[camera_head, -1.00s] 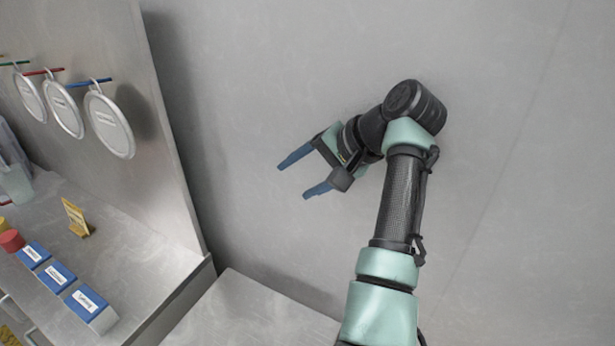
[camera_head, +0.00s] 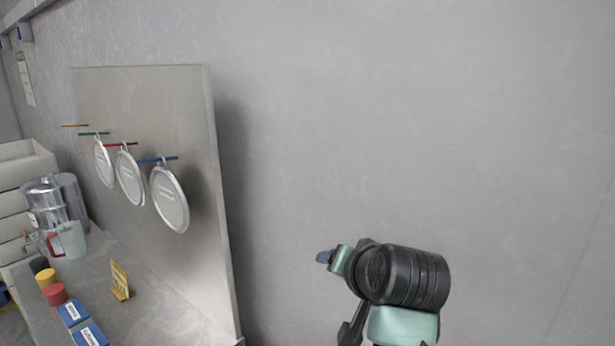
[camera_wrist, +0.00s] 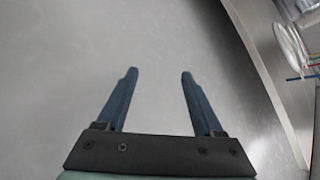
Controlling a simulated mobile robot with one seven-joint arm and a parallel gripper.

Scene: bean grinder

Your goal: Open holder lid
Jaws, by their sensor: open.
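I cannot pick out a holder lid for sure. Blue boxes with white labels (camera_head: 91,335) stand on the counter at the lower left of the head view. A steel grinder-like machine (camera_head: 57,203) stands farther back at the left. My gripper (camera_head: 324,257) is to the right of the counter, in front of the bare wall, apart from everything; only a blue fingertip shows there. In the wrist view my gripper (camera_wrist: 158,75) has its two blue fingers spread, with nothing between them.
Round silver discs (camera_head: 170,198) hang from coloured pegs on an upright metal panel (camera_head: 205,260). A yellow sign (camera_head: 120,280), red, yellow and black caps (camera_head: 55,294) and a clear jug (camera_head: 72,240) are on the counter. White drawers (camera_head: 22,165) stand far left. The wall area at right is clear.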

